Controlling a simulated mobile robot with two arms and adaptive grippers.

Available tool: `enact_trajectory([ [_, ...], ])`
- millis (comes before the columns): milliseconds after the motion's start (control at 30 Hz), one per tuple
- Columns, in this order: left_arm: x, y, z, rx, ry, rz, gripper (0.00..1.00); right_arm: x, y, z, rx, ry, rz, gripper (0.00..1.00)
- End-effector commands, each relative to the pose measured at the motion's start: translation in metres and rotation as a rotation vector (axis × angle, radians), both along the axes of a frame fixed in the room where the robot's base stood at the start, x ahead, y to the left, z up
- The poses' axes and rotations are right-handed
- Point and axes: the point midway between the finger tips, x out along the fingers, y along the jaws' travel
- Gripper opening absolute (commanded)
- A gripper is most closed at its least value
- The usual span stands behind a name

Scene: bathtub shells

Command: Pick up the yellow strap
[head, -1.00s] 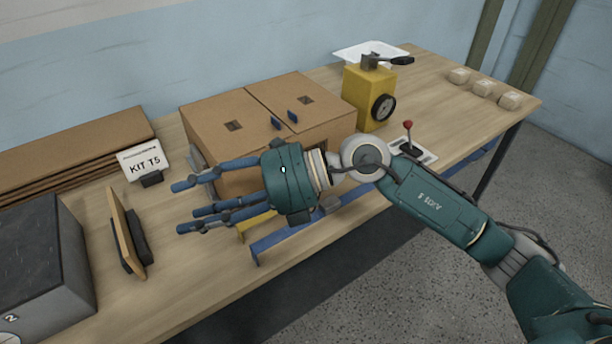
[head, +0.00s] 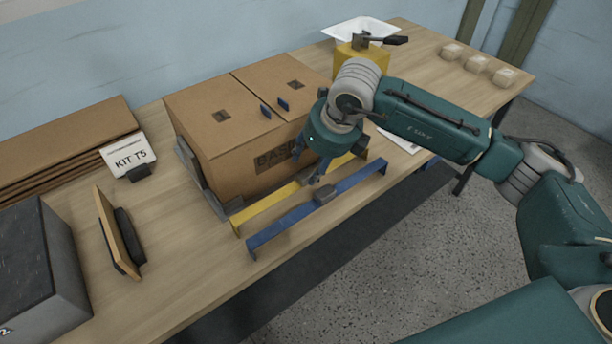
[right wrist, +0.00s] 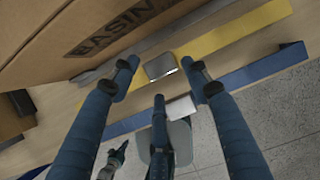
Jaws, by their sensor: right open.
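The yellow strap (head: 268,205) lies along the table in front of the cardboard box (head: 240,130), beside a parallel blue strap (head: 275,232). It also shows in the right wrist view (right wrist: 235,37), with a grey buckle (right wrist: 161,67) on it. My right gripper (head: 318,178) points down over the middle of the straps in the head view. In the right wrist view its fingers (right wrist: 160,78) are spread and empty, around the yellow strap's buckle in the picture. Contact cannot be told. A small part that looks like my left gripper (right wrist: 113,160) shows low in the right wrist view, its jaws unclear.
The box stands close behind the yellow strap, with a grey bracket (head: 198,178) at its left. A yellow device (head: 345,62) and white tray (head: 365,28) stand behind my right arm. The table's front edge is near the blue strap.

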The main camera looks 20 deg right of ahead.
Motion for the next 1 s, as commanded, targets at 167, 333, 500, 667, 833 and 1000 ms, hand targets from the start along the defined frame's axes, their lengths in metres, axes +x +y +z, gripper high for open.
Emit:
enact_trajectory([
  [167,0.004,-0.001,0.019,-0.003,-0.008,0.000,0.00,0.007,0.004,-0.024,0.001,0.006,0.000,0.47],
  [333,0.005,-0.002,0.021,-0.003,-0.009,0.000,0.00,0.013,0.006,-0.040,0.001,0.002,0.001,0.47],
  [500,0.006,-0.002,0.020,-0.003,-0.010,0.001,0.00,0.014,0.006,-0.041,0.001,0.001,0.002,0.47],
  [667,0.006,-0.002,0.020,-0.003,-0.009,0.001,0.00,0.014,0.006,-0.041,0.002,0.001,0.001,0.25],
  [833,0.005,-0.001,0.020,-0.002,-0.008,0.002,0.00,0.014,0.006,-0.040,0.002,0.000,0.001,0.07],
  [1000,0.005,-0.001,0.020,-0.002,-0.007,0.003,0.00,0.014,0.006,-0.040,0.002,0.000,0.001,0.07],
])
